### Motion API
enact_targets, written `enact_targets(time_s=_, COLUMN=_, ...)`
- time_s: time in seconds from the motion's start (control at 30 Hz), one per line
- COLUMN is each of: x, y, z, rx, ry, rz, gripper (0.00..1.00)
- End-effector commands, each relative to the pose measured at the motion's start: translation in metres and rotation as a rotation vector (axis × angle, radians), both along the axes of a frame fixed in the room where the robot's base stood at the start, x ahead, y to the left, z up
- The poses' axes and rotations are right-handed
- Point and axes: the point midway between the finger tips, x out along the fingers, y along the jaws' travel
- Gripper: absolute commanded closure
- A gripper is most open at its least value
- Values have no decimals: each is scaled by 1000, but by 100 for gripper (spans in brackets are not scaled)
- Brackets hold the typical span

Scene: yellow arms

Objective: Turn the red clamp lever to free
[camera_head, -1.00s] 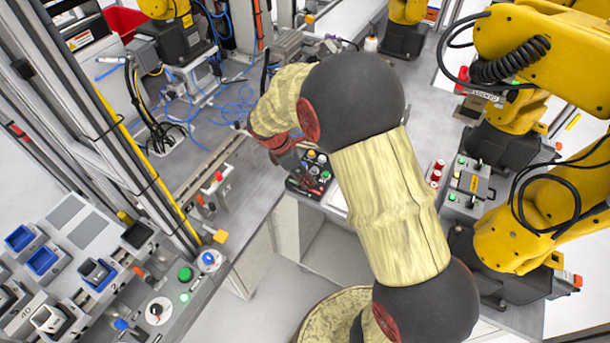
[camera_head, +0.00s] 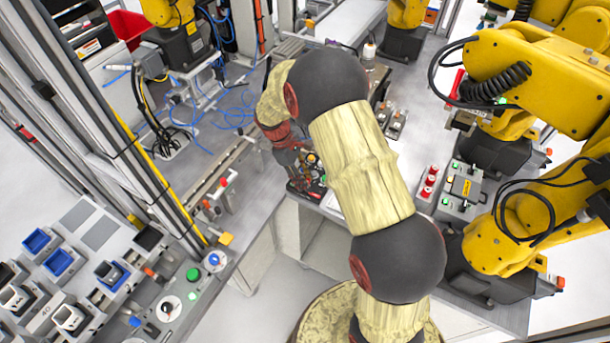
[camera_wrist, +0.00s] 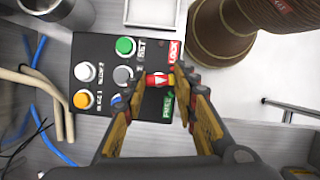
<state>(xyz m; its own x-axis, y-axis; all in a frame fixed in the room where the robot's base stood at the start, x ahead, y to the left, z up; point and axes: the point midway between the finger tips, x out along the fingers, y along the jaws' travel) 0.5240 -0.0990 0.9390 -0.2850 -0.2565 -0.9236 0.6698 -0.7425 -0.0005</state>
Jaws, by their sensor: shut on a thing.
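The red clamp lever (camera_wrist: 160,79) is a small red piece with a pale triangle and a yellow end, on a black control box (camera_wrist: 92,48). It lies between the red LOCK label (camera_wrist: 174,50) and the green FREE label (camera_wrist: 167,106). My gripper (camera_wrist: 163,82) is shut on the lever, a finger on either side hiding parts of it. In the head view my gripper (camera_head: 300,172) is low over the box, and my arm hides much of it.
Green (camera_wrist: 126,46), white, grey, orange and blue buttons sit close to the left finger. Pale and blue cables (camera_wrist: 42,88) lie left of the box. In the head view, yellow robot arms (camera_head: 530,65) stand at the right.

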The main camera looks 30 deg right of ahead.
Motion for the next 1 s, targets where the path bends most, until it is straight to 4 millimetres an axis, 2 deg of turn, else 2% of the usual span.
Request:
enact_targets(time_s=0.6, x=3, y=-4, z=1, rx=0, ry=0, rz=-581, gripper=97)
enact_targets(time_s=1.0, x=3, y=-5, z=1, rx=0, ry=-1, rz=-855, gripper=97)
